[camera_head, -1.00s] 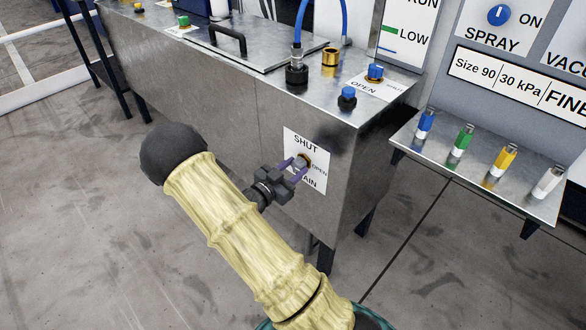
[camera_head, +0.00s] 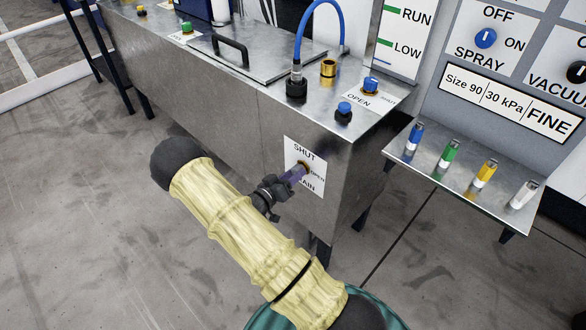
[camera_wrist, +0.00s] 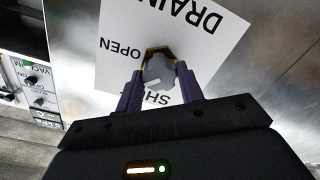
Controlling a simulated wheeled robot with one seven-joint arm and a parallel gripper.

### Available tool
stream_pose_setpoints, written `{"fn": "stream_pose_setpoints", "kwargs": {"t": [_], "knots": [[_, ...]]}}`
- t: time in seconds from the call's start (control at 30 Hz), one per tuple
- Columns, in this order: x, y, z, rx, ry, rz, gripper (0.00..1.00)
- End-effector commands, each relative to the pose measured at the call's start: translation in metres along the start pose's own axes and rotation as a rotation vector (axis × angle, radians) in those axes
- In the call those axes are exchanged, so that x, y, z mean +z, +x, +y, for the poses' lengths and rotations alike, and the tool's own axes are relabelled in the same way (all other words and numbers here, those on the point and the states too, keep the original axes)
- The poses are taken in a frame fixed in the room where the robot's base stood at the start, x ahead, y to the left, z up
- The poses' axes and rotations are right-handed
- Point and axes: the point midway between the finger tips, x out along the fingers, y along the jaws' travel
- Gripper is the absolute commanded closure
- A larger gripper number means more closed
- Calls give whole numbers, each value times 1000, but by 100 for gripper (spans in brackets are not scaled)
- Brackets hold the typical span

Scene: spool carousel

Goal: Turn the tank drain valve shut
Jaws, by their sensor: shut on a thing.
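The tank drain valve is a grey faceted knob with a brass-coloured base (camera_head: 305,167) on the tank's front, on a white label (camera_head: 299,148) reading SHUT, OPEN and DRAIN. My gripper (camera_head: 298,172) reaches it from the lower left, and its purple fingers are shut on the knob. In the wrist view the knob (camera_wrist: 158,70) sits between the fingers of my gripper (camera_wrist: 159,62), one on each side. The label (camera_wrist: 120,45) looks upside down there, and part of SHUT is hidden by knob and fingers. I cannot tell clearly which word the knob points to.
The steel tank (camera_head: 215,110) carries blue-capped fittings (camera_head: 344,112) and a blue hose (camera_head: 302,35) on top. A shelf (camera_head: 445,190) with several coloured nozzles stands at the right, below a control panel (camera_head: 520,60). The floor at the left is clear.

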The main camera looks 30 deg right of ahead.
Motion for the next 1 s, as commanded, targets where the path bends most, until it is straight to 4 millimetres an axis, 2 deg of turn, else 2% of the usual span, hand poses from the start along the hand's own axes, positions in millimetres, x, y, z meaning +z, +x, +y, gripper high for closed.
{"fn": "stream_pose_setpoints", "kwargs": {"t": [0.6, 1.0], "knots": [[-2, -1, -1, -2, -572, -15, 85], [-1, -2, -3, -3, -795, -19, 85]]}}
